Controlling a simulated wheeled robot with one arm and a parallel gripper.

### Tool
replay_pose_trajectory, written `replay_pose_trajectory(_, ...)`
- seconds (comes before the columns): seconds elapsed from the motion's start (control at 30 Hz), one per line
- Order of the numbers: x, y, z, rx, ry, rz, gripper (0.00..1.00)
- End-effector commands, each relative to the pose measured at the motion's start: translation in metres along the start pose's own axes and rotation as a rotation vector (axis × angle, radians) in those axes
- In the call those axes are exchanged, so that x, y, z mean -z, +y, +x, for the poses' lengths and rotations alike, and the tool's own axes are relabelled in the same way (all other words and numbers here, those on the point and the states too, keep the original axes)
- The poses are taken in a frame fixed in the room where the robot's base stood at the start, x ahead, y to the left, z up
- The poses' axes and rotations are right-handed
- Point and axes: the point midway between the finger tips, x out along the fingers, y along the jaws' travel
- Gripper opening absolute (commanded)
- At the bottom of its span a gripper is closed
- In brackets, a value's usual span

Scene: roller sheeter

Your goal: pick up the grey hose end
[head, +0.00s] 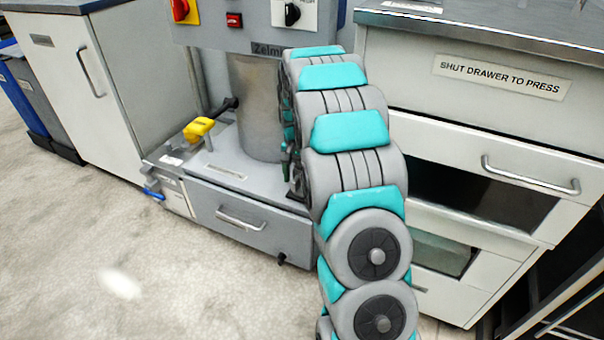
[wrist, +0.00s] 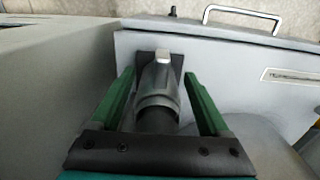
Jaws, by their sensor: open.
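The grey hose end (wrist: 158,88) is in the middle of the wrist view, a rounded grey piece with a pale tip and a dark section (wrist: 155,120) on the near side. My gripper (wrist: 159,74) is open, with one green finger on each side of the hose end. A gap shows between the hose end and each finger; I cannot tell whether either touches it lower down. In the head view my arm hides the hose end and most of the gripper.
A grey machine base with a drawer (head: 222,207) stands left of my arm, carrying a yellow handle (head: 198,130) and a blue-handled part (head: 153,193). A cabinet with drawers (head: 480,165) stands close on the right. The floor (head: 80,260) at front left is clear.

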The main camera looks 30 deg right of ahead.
Motion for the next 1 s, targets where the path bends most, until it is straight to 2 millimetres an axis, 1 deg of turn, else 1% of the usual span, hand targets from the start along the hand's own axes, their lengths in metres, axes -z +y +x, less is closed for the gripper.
replay_pose_trajectory(0.03,-0.0007,0.0004,0.0059,-0.002,-0.003,0.0,0.8)
replay_pose_trajectory(0.1,-0.0004,0.0002,0.01,0.0,-0.001,0.0,0.8)
replay_pose_trajectory(0.3,0.0,-0.0001,0.0105,0.001,0.001,0.0,0.8)
replay_pose_trajectory(1.0,0.0003,0.0001,0.0104,0.001,0.002,0.0,0.01)
